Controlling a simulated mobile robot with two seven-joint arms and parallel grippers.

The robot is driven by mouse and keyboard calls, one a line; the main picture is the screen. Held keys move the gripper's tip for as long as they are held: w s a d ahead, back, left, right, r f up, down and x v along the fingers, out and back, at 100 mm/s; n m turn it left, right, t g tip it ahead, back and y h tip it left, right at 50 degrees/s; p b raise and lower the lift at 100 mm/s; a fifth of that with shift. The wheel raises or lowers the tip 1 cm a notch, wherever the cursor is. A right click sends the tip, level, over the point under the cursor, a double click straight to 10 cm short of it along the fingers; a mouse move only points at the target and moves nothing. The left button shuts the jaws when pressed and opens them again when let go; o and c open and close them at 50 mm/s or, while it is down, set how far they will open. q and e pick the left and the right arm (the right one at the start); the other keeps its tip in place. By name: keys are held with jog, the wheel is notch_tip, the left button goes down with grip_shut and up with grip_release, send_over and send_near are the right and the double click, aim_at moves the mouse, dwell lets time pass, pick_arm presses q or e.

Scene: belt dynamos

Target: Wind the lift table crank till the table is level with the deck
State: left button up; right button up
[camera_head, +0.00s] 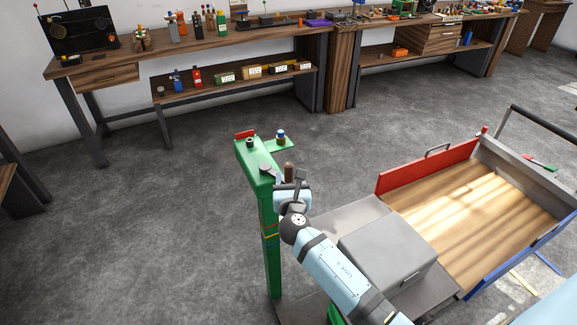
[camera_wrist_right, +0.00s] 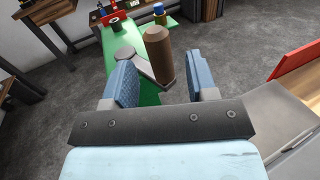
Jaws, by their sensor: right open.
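The crank has a brown upright handle (camera_head: 289,171) on an arm whose hub (camera_head: 266,168) sits on top of a green post (camera_head: 270,245). My right gripper (camera_head: 291,187) is at the handle. In the right wrist view, the handle (camera_wrist_right: 166,55) stands between its two open blue fingers (camera_wrist_right: 162,78), with a gap on each side. The grey lift table (camera_head: 350,218) carries a grey box (camera_head: 388,250). The wooden deck (camera_head: 505,205) lies to its right. I cannot tell their exact height difference. My left gripper is not in view.
A red side board (camera_head: 428,165) and a blue one (camera_head: 525,250) edge the deck. A small green bracket (camera_head: 279,145) with a blue-topped piece juts from the post. Workbenches (camera_head: 200,50) line the back wall. The grey floor (camera_head: 150,230) left of the post is clear.

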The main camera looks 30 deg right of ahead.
jog(key=x, duration=0.5)
jog(key=shift+w+d, duration=0.15)
jog(key=shift+w, duration=0.15)
grip_shut()
